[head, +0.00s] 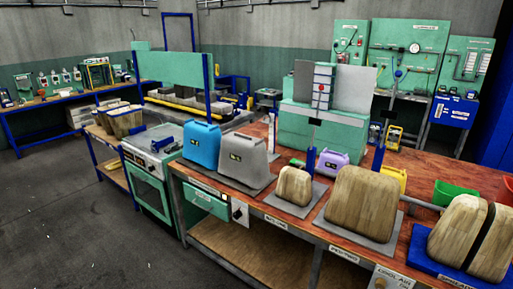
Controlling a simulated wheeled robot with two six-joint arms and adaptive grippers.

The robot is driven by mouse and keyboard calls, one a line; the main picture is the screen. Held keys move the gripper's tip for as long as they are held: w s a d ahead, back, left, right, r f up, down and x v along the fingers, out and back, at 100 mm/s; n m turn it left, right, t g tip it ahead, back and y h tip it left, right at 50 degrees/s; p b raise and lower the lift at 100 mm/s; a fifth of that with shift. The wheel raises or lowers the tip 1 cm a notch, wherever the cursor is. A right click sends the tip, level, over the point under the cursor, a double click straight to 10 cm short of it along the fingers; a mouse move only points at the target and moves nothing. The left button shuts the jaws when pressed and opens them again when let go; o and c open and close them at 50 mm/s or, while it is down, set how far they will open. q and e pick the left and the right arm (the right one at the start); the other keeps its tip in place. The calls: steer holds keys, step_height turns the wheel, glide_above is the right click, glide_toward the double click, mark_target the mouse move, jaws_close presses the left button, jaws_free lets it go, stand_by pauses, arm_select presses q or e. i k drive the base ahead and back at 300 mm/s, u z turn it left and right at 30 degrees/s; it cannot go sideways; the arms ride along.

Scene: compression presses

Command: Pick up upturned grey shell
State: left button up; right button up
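A grey shell (240,156) stands on the wooden-topped workbench, on a flat grey plate (248,189). It has a rounded, tapering body and a small dark and yellow label on its front. A blue shell (201,147) of like shape stands close on its left. A small purple shell (333,162) sits farther right, behind a small wooden block. Neither of my grippers is in view.
Wooden blocks (294,185) (361,207) stand on grey plates along the bench to the right. A split wooden block (464,236) sits on a blue base. A green bin (456,193) is behind. A green oven (149,170) adjoins the bench's left end. Floor at left is clear.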

mark_target(243, 158)
steer(key=z, duration=0.35)
steer(key=i, duration=1.15)
steer(key=u, duration=0.6)
steer(key=i, duration=0.75)
steer(key=u, duration=0.75)
